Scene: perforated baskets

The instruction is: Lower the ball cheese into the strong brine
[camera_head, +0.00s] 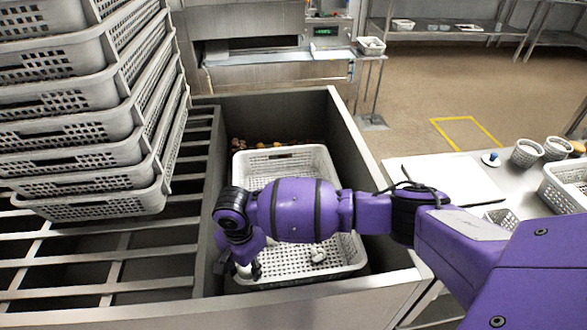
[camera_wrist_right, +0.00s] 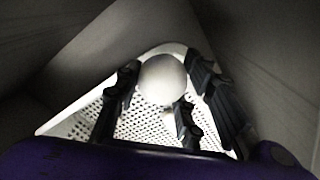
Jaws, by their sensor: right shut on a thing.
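The ball cheese (camera_wrist_right: 163,80) is a smooth white ball between the dark fingers of my right gripper (camera_wrist_right: 158,100). The right gripper is shut on it. In the head view my right gripper (camera_head: 245,268) points down at the left front corner of a white perforated basket (camera_head: 345,262), and the ball is mostly hidden there. The basket sits inside a deep grey metal tank (camera_head: 368,180); its perforated floor also shows in the wrist view (camera_wrist_right: 85,122). No liquid surface can be made out. My left gripper is not in view.
A tall stack of white perforated baskets (camera_head: 80,130) stands on a slatted metal rack (camera_head: 85,270) at left. A small white item (camera_head: 317,253) lies in the tank's basket. At right, a table holds a white board (camera_head: 445,180) and small tubs (camera_head: 527,152).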

